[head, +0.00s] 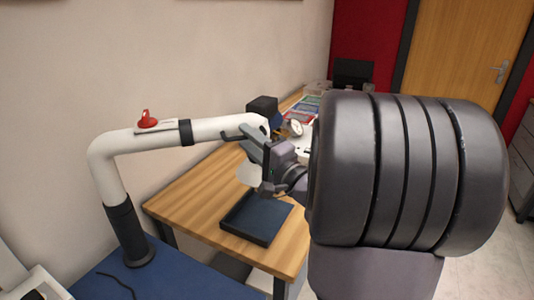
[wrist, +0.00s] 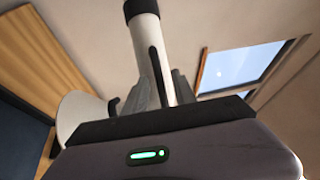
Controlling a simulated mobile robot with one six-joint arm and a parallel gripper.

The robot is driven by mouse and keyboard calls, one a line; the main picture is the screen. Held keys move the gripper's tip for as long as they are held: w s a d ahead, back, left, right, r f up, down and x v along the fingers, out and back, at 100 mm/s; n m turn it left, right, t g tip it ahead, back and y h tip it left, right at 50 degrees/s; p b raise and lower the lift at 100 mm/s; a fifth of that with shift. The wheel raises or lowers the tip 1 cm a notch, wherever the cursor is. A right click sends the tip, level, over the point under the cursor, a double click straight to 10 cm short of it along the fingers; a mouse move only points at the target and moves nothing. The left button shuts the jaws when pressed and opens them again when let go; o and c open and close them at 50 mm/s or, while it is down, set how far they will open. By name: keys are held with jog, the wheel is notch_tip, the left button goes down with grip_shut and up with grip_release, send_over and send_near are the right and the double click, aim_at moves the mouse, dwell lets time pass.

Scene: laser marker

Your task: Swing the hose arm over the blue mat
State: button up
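The white hose arm (head: 220,128) rises from a black base at the left and reaches right. Its pipe also shows in the wrist view (wrist: 147,40). Its white hood (head: 249,174) hangs over the far left edge of a dark tray and is partly hidden by my gripper. The blue mat (head: 258,218) lies in the black-rimmed tray on the wooden table. In the wrist view the mat is at the far left (wrist: 20,140). My gripper (head: 256,142) is at the pipe's outer end, its fingers (wrist: 163,92) on both sides of the dark handle, seemingly shut on it.
A red knob (head: 147,118) sits on top of the pipe. A blue surface (head: 175,280) lies around the arm's base. The wooden table (head: 195,200) has a black device (head: 263,107) and colored cards (head: 305,108) farther back. The wall is close behind the pipe.

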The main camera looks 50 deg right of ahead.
jog(key=b+v, duration=0.4)
jog(key=v, duration=1.2)
jog(key=shift+s, duration=0.15)
